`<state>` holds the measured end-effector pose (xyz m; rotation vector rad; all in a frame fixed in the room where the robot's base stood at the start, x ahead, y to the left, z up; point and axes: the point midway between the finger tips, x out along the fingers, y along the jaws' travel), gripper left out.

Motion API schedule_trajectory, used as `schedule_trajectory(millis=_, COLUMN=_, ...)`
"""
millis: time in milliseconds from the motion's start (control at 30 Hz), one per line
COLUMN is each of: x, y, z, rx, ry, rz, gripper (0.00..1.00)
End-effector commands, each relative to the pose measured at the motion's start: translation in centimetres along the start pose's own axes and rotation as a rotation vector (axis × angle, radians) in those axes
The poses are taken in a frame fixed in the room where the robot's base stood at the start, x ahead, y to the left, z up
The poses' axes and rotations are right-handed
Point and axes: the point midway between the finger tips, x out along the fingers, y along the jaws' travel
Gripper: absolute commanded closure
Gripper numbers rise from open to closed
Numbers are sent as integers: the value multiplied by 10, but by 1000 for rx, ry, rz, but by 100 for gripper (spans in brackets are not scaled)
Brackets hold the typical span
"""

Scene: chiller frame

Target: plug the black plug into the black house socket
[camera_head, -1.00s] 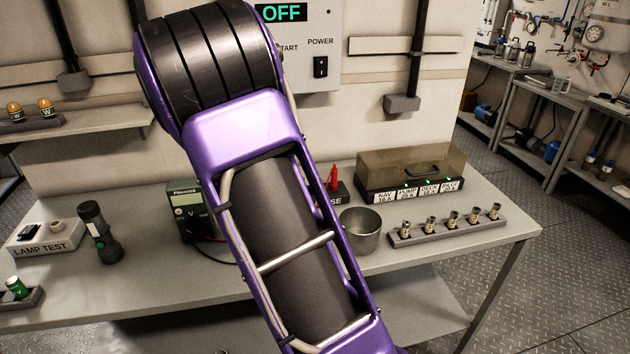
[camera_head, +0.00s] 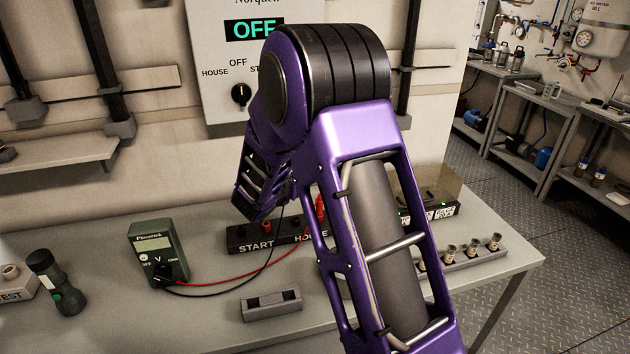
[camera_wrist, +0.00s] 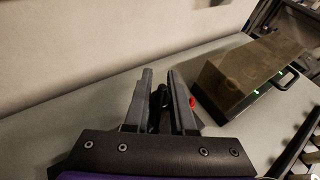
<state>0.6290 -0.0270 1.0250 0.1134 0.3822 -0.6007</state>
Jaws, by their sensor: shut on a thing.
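The black socket block (camera_head: 268,237) stands on the bench in the head view, labelled START and HOUSE; my arm covers its right part. I cannot make out the black house socket. A red plug (camera_head: 320,208) stands upright at the HOUSE end and shows right of my fingers in the wrist view (camera_wrist: 193,102). My gripper (camera_wrist: 161,75) is shut on the black plug (camera_wrist: 162,97), dark and partly hidden between the fingers. In the head view my arm hides the gripper. A black lead (camera_head: 268,262) runs from the meter toward it.
A green multimeter (camera_head: 158,252) stands left of the block, with a red lead beside the black one. A small grey tray (camera_head: 271,306) lies in front. A clear-lidded box (camera_wrist: 250,75) stands to the right. The wall panel (camera_head: 218,60) reads OFF.

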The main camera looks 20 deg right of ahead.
Motion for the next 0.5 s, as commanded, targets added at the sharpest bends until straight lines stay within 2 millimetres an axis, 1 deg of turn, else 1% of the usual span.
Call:
schedule_trajectory(millis=33, x=-2, y=4, z=1, rx=0, ry=0, rz=7, gripper=100)
schedule_trajectory(millis=167, x=-4, y=10, z=1, rx=-1, ry=0, rz=16, gripper=100)
schedule_trajectory(millis=500, x=-4, y=12, z=1, rx=-1, ry=0, rz=17, gripper=100)
